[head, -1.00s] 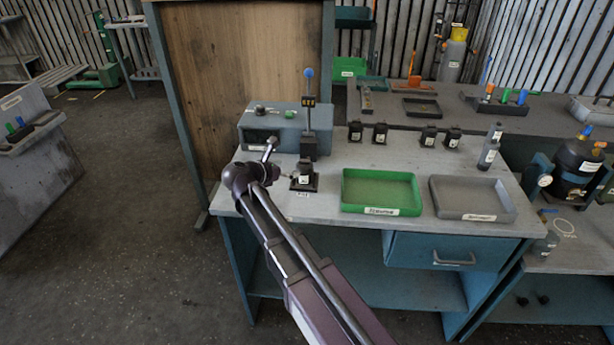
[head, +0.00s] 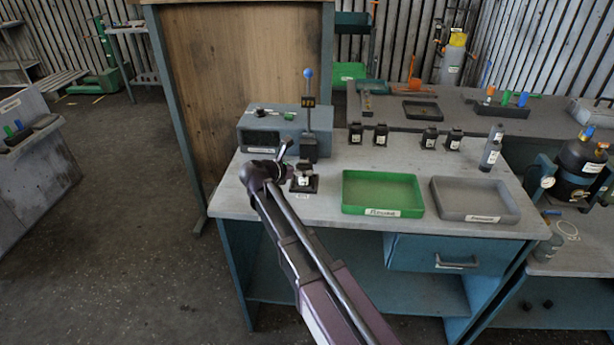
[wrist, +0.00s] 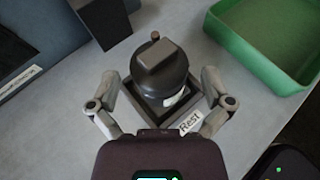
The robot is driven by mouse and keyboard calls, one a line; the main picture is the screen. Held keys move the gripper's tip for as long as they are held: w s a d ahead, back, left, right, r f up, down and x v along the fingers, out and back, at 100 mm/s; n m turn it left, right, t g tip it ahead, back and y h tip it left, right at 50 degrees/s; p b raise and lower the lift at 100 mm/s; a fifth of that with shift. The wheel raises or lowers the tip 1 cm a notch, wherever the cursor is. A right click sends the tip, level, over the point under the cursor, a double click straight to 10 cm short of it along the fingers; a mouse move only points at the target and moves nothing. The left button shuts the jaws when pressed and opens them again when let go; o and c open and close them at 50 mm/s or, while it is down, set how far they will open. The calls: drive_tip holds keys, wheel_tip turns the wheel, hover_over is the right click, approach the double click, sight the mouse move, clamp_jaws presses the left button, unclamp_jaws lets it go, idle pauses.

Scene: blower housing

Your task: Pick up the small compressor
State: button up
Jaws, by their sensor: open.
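A small black unit with a rounded body, which I take for the small compressor (head: 304,178), sits upright in a square dark holder on the grey bench. In the wrist view, the compressor (wrist: 158,68) has a blocky top with a small brown knob, and the holder carries a label reading "Rest" (wrist: 191,121). My gripper (wrist: 158,82) is open, with one finger on each side of the holder. No clear contact shows. In the head view, my gripper (head: 285,160) is just left of the compressor, and my arm hides part of the bench there.
A grey-blue box (head: 268,138) and a post with a blue ball (head: 308,75) stand close behind. A green tray (head: 382,190) and a grey tray (head: 475,200) lie to the right. Several small black units (head: 380,134) line the bench's rear.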

sight(306, 167)
drive_tip(key=b+x, duration=0.1)
drive_tip(key=x, duration=0.2)
drive_tip(key=shift+w+f, duration=0.1)
drive_tip(key=shift+f, duration=0.15)
drive_tip(key=shift+w+d+f, duration=0.1)
drive_tip(key=shift+w+d, duration=0.15)
drive_tip(key=c, duration=1.2)
